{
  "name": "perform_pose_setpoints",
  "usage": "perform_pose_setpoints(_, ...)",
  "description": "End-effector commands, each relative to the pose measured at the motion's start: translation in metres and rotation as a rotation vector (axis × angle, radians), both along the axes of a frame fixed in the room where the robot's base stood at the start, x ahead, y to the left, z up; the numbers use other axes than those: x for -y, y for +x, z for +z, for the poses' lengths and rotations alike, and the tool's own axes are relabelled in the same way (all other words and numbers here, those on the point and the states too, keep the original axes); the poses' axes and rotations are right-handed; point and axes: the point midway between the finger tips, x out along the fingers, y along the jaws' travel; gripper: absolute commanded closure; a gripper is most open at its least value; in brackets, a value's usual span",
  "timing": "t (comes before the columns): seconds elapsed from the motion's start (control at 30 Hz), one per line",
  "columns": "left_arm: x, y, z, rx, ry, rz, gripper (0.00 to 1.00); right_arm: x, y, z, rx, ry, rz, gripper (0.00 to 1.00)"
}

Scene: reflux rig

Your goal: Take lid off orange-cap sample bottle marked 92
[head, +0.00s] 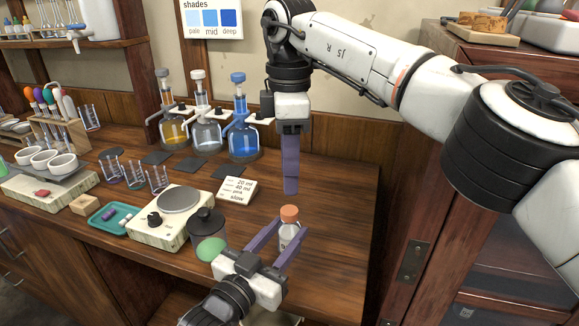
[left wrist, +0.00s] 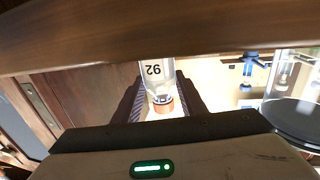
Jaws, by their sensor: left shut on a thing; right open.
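The sample bottle (head: 288,234) stands upright near the front edge of the bench, with its orange cap (head: 289,212) on top. In the left wrist view the bottle (left wrist: 155,72) appears upside down, with the label 92 readable and the orange cap (left wrist: 163,105) at the lower end. My left gripper (head: 291,230) is shut on the bottle's body below the cap, one finger on each side. My right gripper (head: 291,188) is open and empty, pointing down above and behind the cap. Its fingers overlap in the head view, so the gap between them is hidden.
A dark-lidded jar (head: 207,230) stands just left of the bottle, with a hotplate (head: 172,215) beyond it. A note card (head: 238,190) and several flasks, including a blue one (head: 243,140), are behind. The bench right of the bottle is clear.

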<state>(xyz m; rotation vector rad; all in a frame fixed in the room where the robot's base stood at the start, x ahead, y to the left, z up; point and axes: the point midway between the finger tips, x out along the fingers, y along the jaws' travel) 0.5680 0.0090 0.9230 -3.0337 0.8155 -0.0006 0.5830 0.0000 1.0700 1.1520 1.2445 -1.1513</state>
Motion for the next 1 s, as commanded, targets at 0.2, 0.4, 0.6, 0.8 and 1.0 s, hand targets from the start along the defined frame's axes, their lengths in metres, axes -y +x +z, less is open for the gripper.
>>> perform_pose_setpoints(0.2,0.000,0.000,-0.001,-0.002,0.001,0.000,1.00,0.000,0.000,0.000,0.000,0.000,-0.298,0.59)
perform_pose_setpoints(0.4,0.000,0.000,-0.001,-0.002,0.001,0.000,1.00,0.000,0.000,-0.005,-0.001,-0.001,-0.391,0.59)
perform_pose_setpoints(0.6,0.000,0.000,-0.001,-0.002,0.001,0.000,1.00,0.001,-0.001,-0.032,-0.004,-0.001,-0.393,0.59)
perform_pose_setpoints(0.8,0.000,0.000,-0.001,-0.002,0.001,0.000,1.00,0.001,0.000,-0.061,-0.002,-0.001,-0.394,0.59)
perform_pose_setpoints(1.0,0.000,0.000,-0.001,-0.002,0.001,0.000,1.00,0.000,0.000,-0.078,0.000,0.001,-0.392,0.59)
